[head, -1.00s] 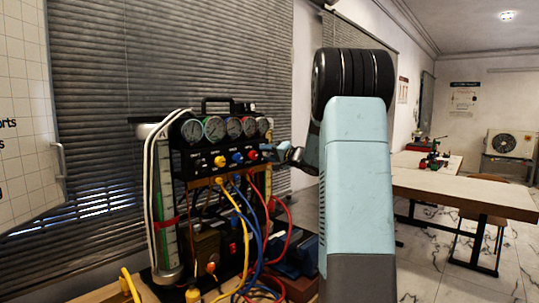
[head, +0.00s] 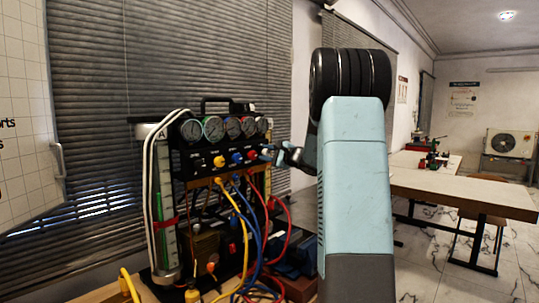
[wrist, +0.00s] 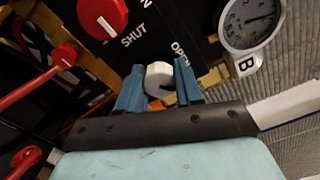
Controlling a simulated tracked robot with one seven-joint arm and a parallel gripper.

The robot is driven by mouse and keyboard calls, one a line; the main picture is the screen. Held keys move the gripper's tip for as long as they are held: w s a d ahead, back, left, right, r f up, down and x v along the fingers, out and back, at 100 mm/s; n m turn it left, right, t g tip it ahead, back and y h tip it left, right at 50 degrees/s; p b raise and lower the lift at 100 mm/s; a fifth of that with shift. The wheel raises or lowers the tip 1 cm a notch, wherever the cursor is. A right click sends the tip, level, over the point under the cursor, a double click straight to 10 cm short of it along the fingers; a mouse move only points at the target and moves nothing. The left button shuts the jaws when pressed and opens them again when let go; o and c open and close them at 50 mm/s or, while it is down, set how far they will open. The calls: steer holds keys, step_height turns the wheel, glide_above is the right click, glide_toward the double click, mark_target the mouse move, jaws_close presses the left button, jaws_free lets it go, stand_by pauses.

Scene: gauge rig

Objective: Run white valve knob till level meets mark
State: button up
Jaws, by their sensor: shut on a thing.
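The white valve knob (wrist: 160,78) sits between the two blue fingers of my gripper (wrist: 159,84) in the wrist view, near the printed words SHUT and OPEN. My gripper is shut on it. The exact liquid level is too small to tell.
A red knob (wrist: 101,17) is beside the white one, and a gauge (wrist: 248,20) marked B is near. Several gauges top the panel (head: 200,163). Yellow, blue and red hoses (head: 243,235) hang in front. Wooden tables (head: 450,190) stand at the right.

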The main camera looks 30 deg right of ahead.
steer(key=m, duration=0.4)
steer(key=shift+f+m, duration=0.3)
steer(key=shift+f, duration=0.05)
steer(key=shift+r+m, duration=0.1)
steer(key=shift+m, duration=1.4)
steer(key=o, duration=1)
steer(key=shift+r, duration=0.15)
steer(key=shift+o, duration=0.2)
steer(key=shift+s, duration=0.1)
steer(key=v, duration=1.3)
steer(key=shift+s, duration=0.25)
steer(key=shift+d, duration=0.1)
